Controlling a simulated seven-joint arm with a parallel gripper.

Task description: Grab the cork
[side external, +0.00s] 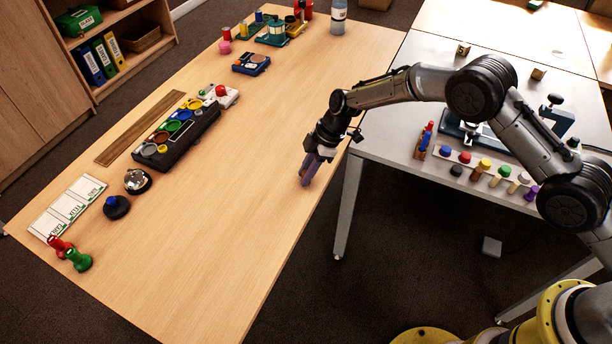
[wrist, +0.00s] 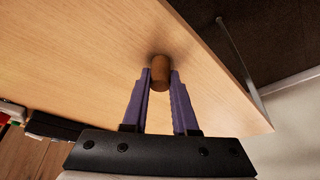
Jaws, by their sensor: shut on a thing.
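The cork (wrist: 160,72) is a small brown cylinder in the wrist view, between the tips of my gripper's two purple fingers. My gripper (wrist: 160,84) is shut on it, with a finger against each side. In the side external view my gripper (side external: 306,180) points down, at or just above the wooden table near its right edge. The cork cannot be made out there, hidden by the fingers. I cannot tell whether the cork touches the table.
The wooden table (side external: 230,220) is clear around my gripper. A black tray with coloured cups (side external: 177,132) stands to the left. A grey table (side external: 400,150) on the right holds several coloured pegs and a blue clamp-like device. A gap separates the tables at the front.

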